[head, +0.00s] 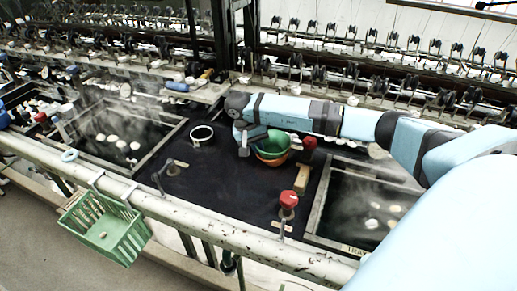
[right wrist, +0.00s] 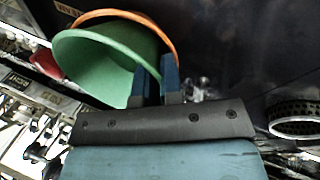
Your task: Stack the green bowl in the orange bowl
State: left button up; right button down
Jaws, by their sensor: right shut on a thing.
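The green bowl (head: 272,143) is on the dark middle counter in the head view, inside or just above the orange bowl (head: 272,160), whose side shows below it. My right gripper (head: 246,143) is at the green bowl's left side. In the right wrist view, the fingers (right wrist: 158,85) are shut on the wall of the green bowl (right wrist: 95,60). The orange bowl's rim (right wrist: 140,17) shows behind the green one, and the two rims are not quite level. I cannot tell whether the green bowl rests on the orange bowl's bottom. My left gripper is out of view.
Steaming basins lie on both sides. A green basket (head: 105,230) hangs on the front rail.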

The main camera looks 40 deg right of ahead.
jog(key=shift+s+a+f, duration=0.1)
jog(key=shift+s+f, duration=0.1)
jog(key=shift+f, duration=0.3)
jog(key=shift+s+a+f, duration=0.1)
jog(key=shift+s+f, duration=0.1)
jog(key=shift+f, duration=0.25)
jog(key=c, duration=1.3)
grip_release()
jog(key=shift+f, duration=0.1)
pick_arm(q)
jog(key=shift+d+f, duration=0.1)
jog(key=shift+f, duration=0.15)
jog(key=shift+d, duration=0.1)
pick_arm(e)
jog(key=shift+w+d, duration=0.1)
jog(key=shift+w, duration=0.25)
jog(key=r, duration=0.1)
jog(key=w+r, duration=0.1)
jog(key=r, duration=0.1)
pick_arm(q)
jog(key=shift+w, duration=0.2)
pick_arm(e)
jog(key=v, duration=0.9)
